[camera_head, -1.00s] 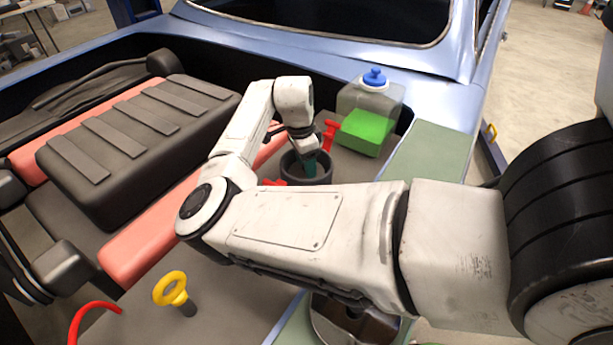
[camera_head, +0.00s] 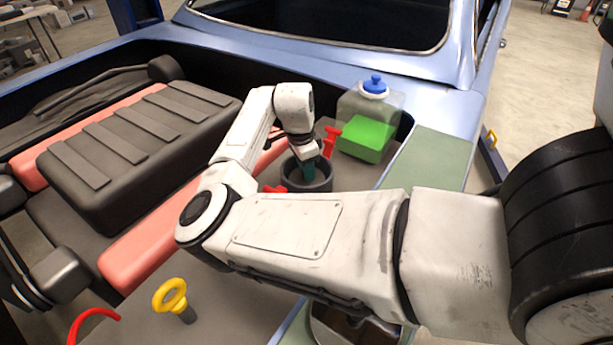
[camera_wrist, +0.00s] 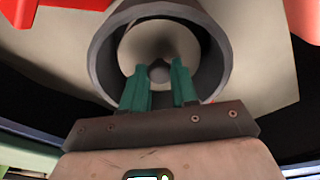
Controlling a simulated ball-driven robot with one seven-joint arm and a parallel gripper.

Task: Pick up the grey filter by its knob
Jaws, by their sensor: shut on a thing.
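The grey filter (camera_wrist: 160,38) shows in the wrist view as a pale round face inside a dark cylindrical housing (camera_wrist: 221,62). Its small dark knob (camera_wrist: 159,72) is at the middle of that face. My gripper (camera_wrist: 160,77) has teal fingers, one on each side of the knob, shut on it. The filter is still within the housing's rim; how deep it sits I cannot tell. In the head view my gripper (camera_head: 308,167) points down into the open housing (camera_head: 308,186), and the filter is hidden there.
Red clips (camera_head: 331,137) stand close beside the housing. A clear tank with green liquid (camera_head: 364,138) and a blue cap is behind right. The black engine cover (camera_head: 130,130) and red strips lie left. A yellow ring handle (camera_head: 171,292) stands at front left.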

